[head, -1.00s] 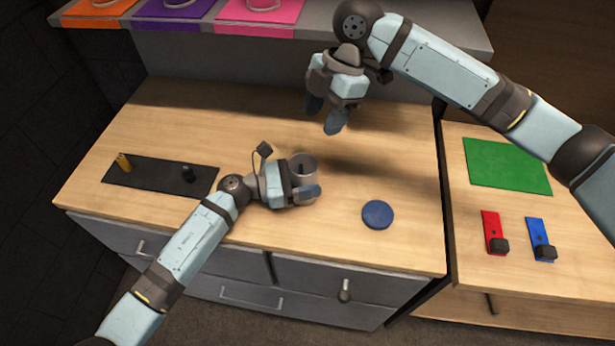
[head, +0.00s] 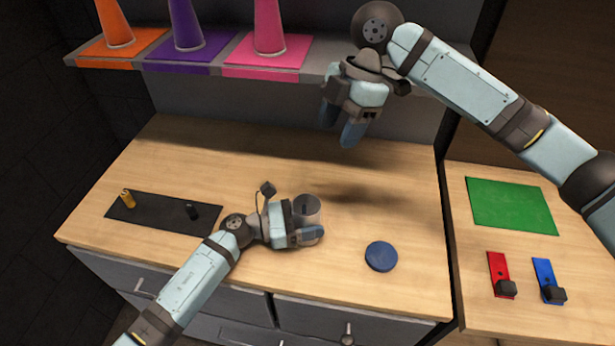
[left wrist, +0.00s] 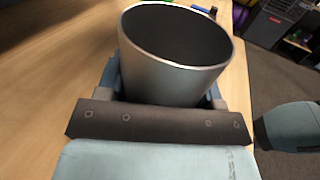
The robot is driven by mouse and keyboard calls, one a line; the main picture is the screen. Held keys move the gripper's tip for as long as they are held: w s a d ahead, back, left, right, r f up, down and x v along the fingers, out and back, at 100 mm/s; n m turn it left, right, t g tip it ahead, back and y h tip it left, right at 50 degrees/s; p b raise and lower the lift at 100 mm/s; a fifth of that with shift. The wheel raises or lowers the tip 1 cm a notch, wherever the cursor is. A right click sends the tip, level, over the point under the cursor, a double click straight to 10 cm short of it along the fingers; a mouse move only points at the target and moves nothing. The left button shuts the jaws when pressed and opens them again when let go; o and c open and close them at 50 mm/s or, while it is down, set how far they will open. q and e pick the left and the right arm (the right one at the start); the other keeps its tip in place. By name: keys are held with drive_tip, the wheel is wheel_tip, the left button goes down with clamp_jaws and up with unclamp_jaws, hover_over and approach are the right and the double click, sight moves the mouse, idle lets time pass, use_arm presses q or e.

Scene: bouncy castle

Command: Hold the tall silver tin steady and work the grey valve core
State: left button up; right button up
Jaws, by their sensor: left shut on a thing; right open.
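The tall silver tin (head: 308,207) stands on the wooden counter. My left gripper (head: 307,226) is shut around its side; in the left wrist view the tin (left wrist: 178,75) sits upright between the fingers, with a dark interior. A small dark shape shows inside the tin's mouth in the head view; I cannot tell what it is. My right gripper (head: 340,122) is open and empty, above and behind the tin, with fingers pointing down.
The black mat (head: 160,212) also bears a small yellow peg (head: 127,198). A blue disc (head: 381,256) lies right of the tin. Cones stand on a shelf (head: 335,66) behind. A green mat (head: 510,204) and red and blue pieces lie on the right-hand counter.

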use_arm(q)
drive_tip(key=o, duration=1.1)
drive_tip(key=shift+c, duration=0.2)
drive_tip(key=a, duration=0.4)
drive_tip(key=s+a, duration=0.1)
drive_tip(key=a, duration=0.3)
drive_tip(key=s+a, duration=0.1)
drive_tip(key=a, duration=0.3)
drive_tip(key=shift+s, duration=0.15)
